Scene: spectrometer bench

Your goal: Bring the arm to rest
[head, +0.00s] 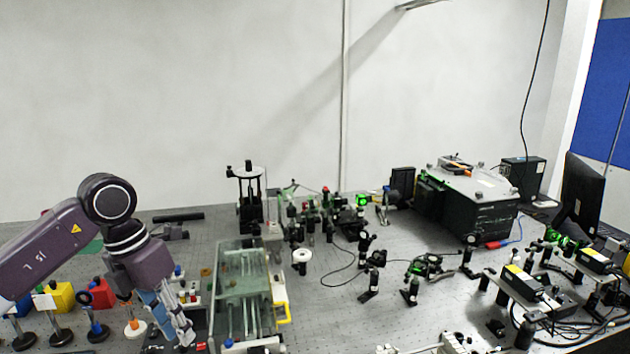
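My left arm comes in from the left edge, bends at a dark round joint and hangs down over the front left of the bench (345,300). My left gripper (176,328) points downward beside the left side of a clear greenish box (242,272). Its fingers are seen at a slant and look close together, so I cannot tell whether they are open or shut. I see nothing clearly held between them. My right gripper is not in view.
Coloured blocks, such as a yellow one (61,296), and posts stand left of the gripper. Optics mounts fill the middle. A large black box (480,215), a monitor (582,195) and cabled parts stand at right. Some bare bench lies right of the clear box.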

